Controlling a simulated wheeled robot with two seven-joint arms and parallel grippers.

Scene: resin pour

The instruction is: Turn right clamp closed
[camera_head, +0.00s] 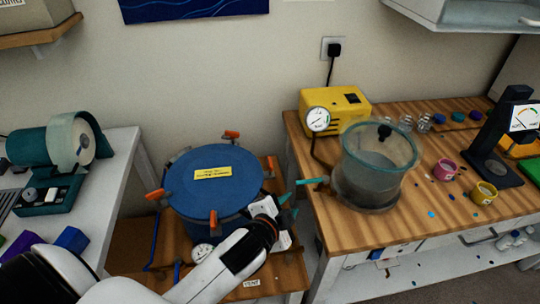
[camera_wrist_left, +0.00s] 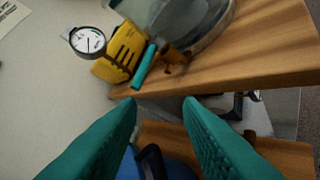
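The blue pressure pot (camera_head: 225,182) stands on a low wooden stand, with a yellow label on its lid. Orange-handled clamps sit around its rim. The right clamp (camera_head: 271,164) points up at the lid's right edge. Other clamps show at the back (camera_head: 231,134), left (camera_head: 156,194) and front (camera_head: 213,217). My left gripper (camera_head: 289,205) is just right of the lid, in front of the right clamp. In the left wrist view its teal fingers (camera_wrist_left: 160,103) are apart, with the blue pot (camera_wrist_left: 178,170) and a black curved part (camera_wrist_left: 152,160) low between them. My right gripper is not in view.
The wooden bench (camera_head: 400,228) on the right holds a clear chamber (camera_head: 378,170) with a teal-handled valve (camera_head: 312,181), a yellow pump (camera_head: 340,104), cups and a black scale. The bench edge is close to my left gripper. A left table (camera_head: 118,165) holds a tape dispenser.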

